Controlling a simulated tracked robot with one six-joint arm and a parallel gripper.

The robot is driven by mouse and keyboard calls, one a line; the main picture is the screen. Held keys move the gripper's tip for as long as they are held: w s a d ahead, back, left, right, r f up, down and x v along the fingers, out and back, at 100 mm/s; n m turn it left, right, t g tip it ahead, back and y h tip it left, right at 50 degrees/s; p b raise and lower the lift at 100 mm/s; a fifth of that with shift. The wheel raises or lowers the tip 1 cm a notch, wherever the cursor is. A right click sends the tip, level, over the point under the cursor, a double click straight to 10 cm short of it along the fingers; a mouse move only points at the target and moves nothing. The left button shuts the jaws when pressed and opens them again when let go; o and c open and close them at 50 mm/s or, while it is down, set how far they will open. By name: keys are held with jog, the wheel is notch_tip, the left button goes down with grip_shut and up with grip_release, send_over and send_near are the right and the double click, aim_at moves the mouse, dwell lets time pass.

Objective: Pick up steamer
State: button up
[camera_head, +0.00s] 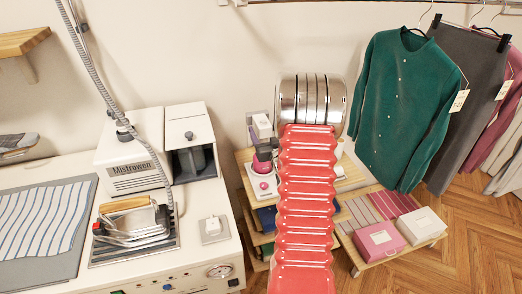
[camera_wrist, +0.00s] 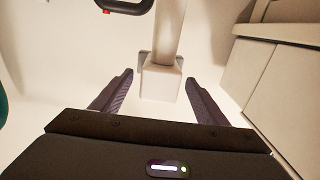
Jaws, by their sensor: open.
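A small pink and dark device (camera_head: 262,182) with a white base, which looks like the steamer, stands on the wooden shelf unit in the head view, left of my red arm. My gripper (camera_wrist: 159,76) shows in the wrist view with its two dark fingers apart and nothing between them in contact. A pale post with a block-like end (camera_wrist: 160,82) lies beyond and between the fingers. A dark curved handle with a red spot (camera_wrist: 125,6) is cut off at the top edge. I cannot tell whether these belong to the steamer.
A white ironing station (camera_head: 135,165) with an iron (camera_head: 133,222) stands at left. A green cardigan (camera_head: 402,110) and grey trousers (camera_head: 465,100) hang at right. A low wooden shelf (camera_head: 372,258) holds a pink box (camera_head: 379,240) and a cream box (camera_head: 420,226). Bare floor lies at lower right.

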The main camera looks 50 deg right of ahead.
jog(key=shift+x, duration=1.95)
jog(key=shift+c, duration=0.3)
grip_shut()
jog(key=shift+r, duration=0.15)
